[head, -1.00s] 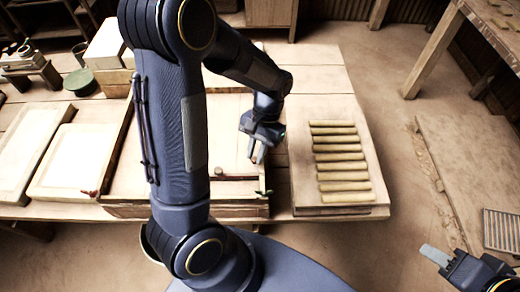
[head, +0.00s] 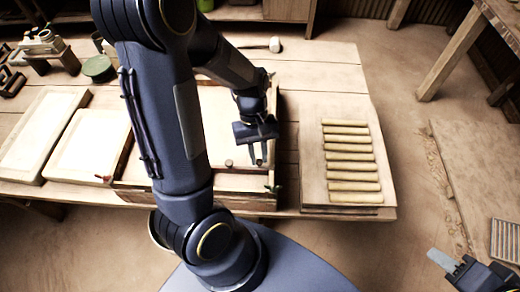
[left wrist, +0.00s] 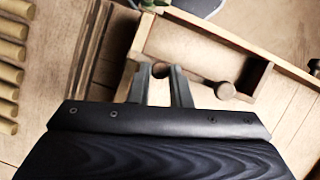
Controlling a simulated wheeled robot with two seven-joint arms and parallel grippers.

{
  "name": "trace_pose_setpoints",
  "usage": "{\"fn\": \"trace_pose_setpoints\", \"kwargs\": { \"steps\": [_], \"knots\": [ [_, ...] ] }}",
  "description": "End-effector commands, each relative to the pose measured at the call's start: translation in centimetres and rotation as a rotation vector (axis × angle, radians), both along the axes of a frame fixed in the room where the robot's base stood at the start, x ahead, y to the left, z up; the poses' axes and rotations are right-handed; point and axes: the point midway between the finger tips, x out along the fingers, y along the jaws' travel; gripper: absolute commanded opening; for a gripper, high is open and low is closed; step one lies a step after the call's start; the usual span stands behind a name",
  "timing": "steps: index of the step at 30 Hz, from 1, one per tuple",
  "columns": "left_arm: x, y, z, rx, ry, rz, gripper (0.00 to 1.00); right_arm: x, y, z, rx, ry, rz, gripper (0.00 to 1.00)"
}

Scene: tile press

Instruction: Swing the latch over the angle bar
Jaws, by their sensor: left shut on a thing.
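A short dark brown bar with a round knob (head: 229,163) at its left end lies in the near right part of the wooden press frame (head: 277,150). In the left wrist view the round knob (left wrist: 225,90) is right of my fingers. My left gripper (head: 258,161) points down at the bar's other end. In the left wrist view its fingers (left wrist: 160,82) are shut around a small brown peg (left wrist: 160,69) there. I cannot tell which part is the latch and which the angle bar. My right gripper (head: 440,258) is at the lower right, away from the table.
A board with several clay rolls (head: 352,155) lies right of the frame. Pale trays (head: 92,145) are on the left, with a green round lid (head: 98,67) behind. A small green piece (head: 272,188) is at the frame's near right corner. My arm hides much of the frame.

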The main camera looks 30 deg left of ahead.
Motion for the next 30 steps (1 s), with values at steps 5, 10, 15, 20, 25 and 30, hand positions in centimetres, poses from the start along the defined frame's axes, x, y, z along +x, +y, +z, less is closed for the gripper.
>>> {"fn": "trace_pose_setpoints", "kwargs": {
  "steps": [5,10,15,20,25,30],
  "knots": [
    [-0.29,-0.04,0.10,0.000,-0.002,0.073,0.00,0.00,0.00,0.21,0.000,0.000,0.000,0.38],
    [-0.38,-0.10,0.07,0.000,-0.002,0.109,0.00,0.00,0.00,0.27,0.000,0.000,0.000,0.38],
    [-0.43,-0.12,0.05,-0.001,-0.001,0.120,0.00,-0.01,0.00,0.27,0.000,0.000,0.000,0.38],
    [-0.44,-0.13,0.04,-0.001,-0.001,0.121,0.00,0.00,0.00,0.27,0.000,0.000,0.000,0.38],
    [-0.45,-0.14,0.05,0.000,0.000,0.119,0.20,0.00,0.00,0.27,0.000,0.000,0.000,0.38],
    [-0.45,-0.15,0.03,0.000,-0.001,0.118,0.39,0.00,0.00,0.26,0.000,0.000,0.000,0.38]
  ]
}}
